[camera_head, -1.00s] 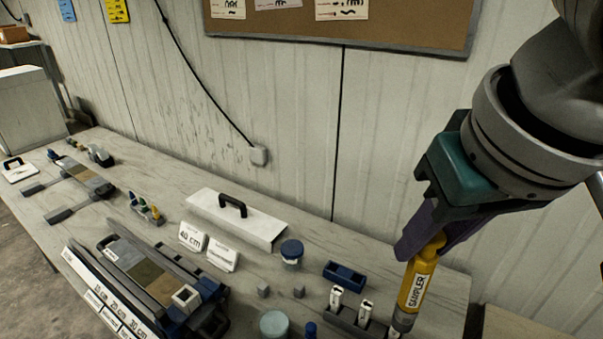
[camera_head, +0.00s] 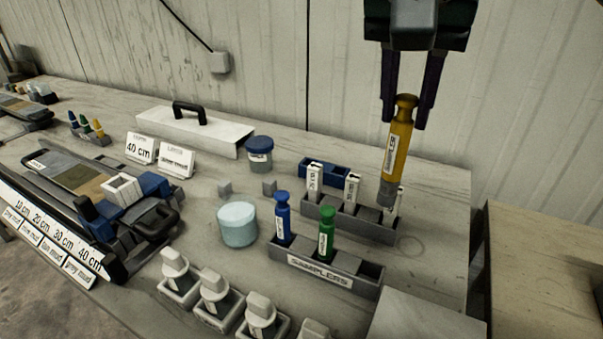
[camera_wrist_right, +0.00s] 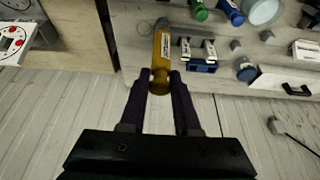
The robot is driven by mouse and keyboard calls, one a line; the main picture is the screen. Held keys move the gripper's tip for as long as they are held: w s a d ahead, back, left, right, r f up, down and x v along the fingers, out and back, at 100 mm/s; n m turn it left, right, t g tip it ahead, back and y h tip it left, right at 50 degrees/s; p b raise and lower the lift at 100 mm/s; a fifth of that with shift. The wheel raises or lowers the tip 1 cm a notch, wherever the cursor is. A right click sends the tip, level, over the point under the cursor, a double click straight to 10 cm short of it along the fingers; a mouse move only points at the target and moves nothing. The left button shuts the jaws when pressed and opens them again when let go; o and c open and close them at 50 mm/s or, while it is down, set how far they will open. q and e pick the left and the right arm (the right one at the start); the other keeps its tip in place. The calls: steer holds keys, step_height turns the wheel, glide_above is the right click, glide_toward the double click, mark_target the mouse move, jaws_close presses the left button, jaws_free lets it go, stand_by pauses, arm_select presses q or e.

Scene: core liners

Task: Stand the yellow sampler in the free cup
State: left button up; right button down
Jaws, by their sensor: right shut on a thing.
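The yellow sampler (camera_head: 397,150) hangs upright, slightly tilted, with its grey tip down. My right gripper (camera_head: 405,112) is shut on its top knob; the sampler also shows in the right wrist view (camera_wrist_right: 161,58) between the fingers (camera_wrist_right: 160,82). Its tip is in front of the right end of the rear grey rack; I cannot tell whether they touch. The grey rack labelled SAMPLERS (camera_head: 315,270) holds a blue sampler (camera_head: 283,220) and a green sampler (camera_head: 326,234); its right-hand cup (camera_head: 370,272) is empty. My left gripper is not in view.
The rear rack (camera_head: 335,222) holds white labelled pieces. A blue block (camera_head: 325,170) lies behind it. A pale blue jar (camera_head: 238,226) and a blue-lidded jar (camera_head: 259,155) stand to the left. Several white-capped containers (camera_head: 213,295) line the front.

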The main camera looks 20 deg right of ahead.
mark_target(389, 191)
step_height(389, 191, down, 6)
steer(key=b, duration=0.2)
steer(key=shift+s+b, duration=0.1)
steer(key=shift+b, duration=0.3)
step_height(389, 191, down, 8)
steer(key=shift+r, duration=0.25)
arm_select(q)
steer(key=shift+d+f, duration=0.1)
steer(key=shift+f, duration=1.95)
arm_select(e)
steer(key=shift+f, duration=2.6)
steer(key=c, duration=0.6)
jaws_free()
steer(key=shift+f, duration=0.1)
arm_select(q)
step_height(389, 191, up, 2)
steer(key=shift+p, duration=0.9)
arm_select(e)
steer(key=v, duration=1.2)
